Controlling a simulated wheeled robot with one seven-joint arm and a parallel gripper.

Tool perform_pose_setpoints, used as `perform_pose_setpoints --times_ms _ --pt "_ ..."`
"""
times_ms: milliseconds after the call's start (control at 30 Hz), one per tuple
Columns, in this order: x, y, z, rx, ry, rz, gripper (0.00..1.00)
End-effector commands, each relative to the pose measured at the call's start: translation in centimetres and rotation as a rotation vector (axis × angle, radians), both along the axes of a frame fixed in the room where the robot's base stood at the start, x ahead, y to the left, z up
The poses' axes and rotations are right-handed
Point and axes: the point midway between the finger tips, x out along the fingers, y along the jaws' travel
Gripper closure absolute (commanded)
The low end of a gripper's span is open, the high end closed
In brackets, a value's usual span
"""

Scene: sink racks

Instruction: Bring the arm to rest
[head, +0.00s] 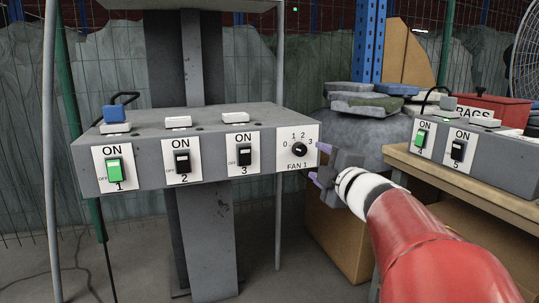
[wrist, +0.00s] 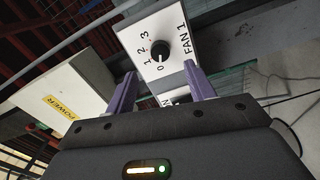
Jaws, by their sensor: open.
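My gripper (head: 319,162) is open, its two purple fingers apart with nothing between them. It is in front of the right end of a grey switch box (head: 225,125), close to the FAN 1 panel. The black FAN 1 knob (head: 299,149) has a dial marked 0 to 3; its pointer is too small to read surely. In the wrist view the knob (wrist: 159,53) shows ahead, between the gripper's fingers (wrist: 160,72), with a visible gap. My red and white arm reaches in from the lower right in the head view.
Switch 1 (head: 114,170) is lit green; switches 2 (head: 182,163) and 3 (head: 245,156) are dark. At right, a second box (head: 480,150) on a wooden table (head: 450,180) has switch 4 green. A cardboard box (head: 335,235) stands below my arm.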

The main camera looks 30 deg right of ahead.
Motion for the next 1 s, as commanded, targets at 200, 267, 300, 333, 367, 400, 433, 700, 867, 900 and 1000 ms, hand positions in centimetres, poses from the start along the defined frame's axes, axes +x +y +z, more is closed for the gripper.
perform_pose_setpoints --times_ms 200,267,300,333,367,400,433,700,867,900,1000 --pt "-1.0 0.3 0.0 0.001 0.000 0.000 0.46" --pt "-1.0 0.2 -0.1 0.001 0.000 0.000 0.46" --pt "-1.0 0.2 -0.1 0.001 0.000 0.000 0.46" --pt "-1.0 0.2 0.0 0.001 0.000 0.000 0.46" --pt "-1.0 0.2 0.0 0.001 0.000 0.000 0.46" --pt "-1.0 0.2 -0.1 0.001 0.000 0.000 0.46" --pt "-1.0 0.2 0.0 0.001 0.000 0.000 0.46" --pt "-0.7 0.6 0.6 0.030 -0.012 -0.017 0.46" --pt "0.0 2.6 2.4 0.237 -0.055 -0.126 0.46" --pt "0.0 3.5 2.5 0.324 -0.055 -0.165 0.46" --pt "-0.4 6.8 1.3 0.574 -0.011 -0.262 0.46"
